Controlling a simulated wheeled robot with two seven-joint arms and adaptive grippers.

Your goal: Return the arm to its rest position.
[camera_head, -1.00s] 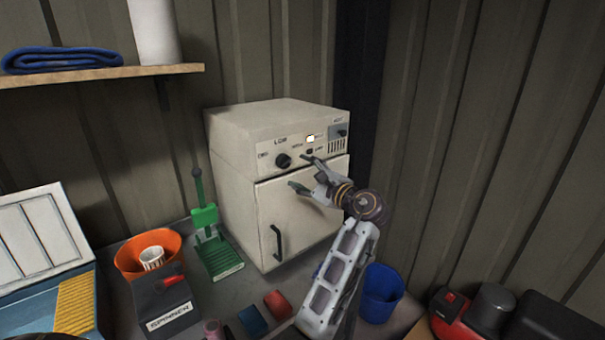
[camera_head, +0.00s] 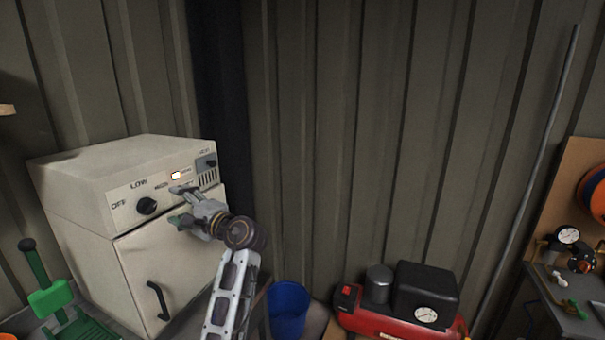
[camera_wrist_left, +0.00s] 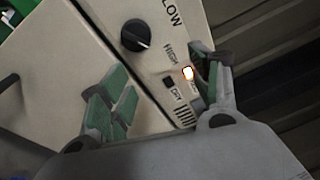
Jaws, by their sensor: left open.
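My left gripper (camera_head: 180,205) is open and empty in front of the white oven (camera_head: 85,255), at the right part of its control panel. In the left wrist view the gripper (camera_wrist_left: 158,88) shows its two green-padded fingers apart, with the panel beyond them. The black knob (camera_head: 147,206), which also shows in the left wrist view (camera_wrist_left: 135,35), and a lit indicator (camera_head: 175,175) are on that panel. The oven door is shut. I cannot tell whether a fingertip touches the panel. My right gripper is not in view.
A blue bucket (camera_head: 288,310) stands right of my left arm. A red and black compressor (camera_head: 400,300) is farther right. A green stand (camera_head: 55,300) is at the lower left. A bench with gauges (camera_head: 565,285) is at the right edge. Corrugated wall closes the back.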

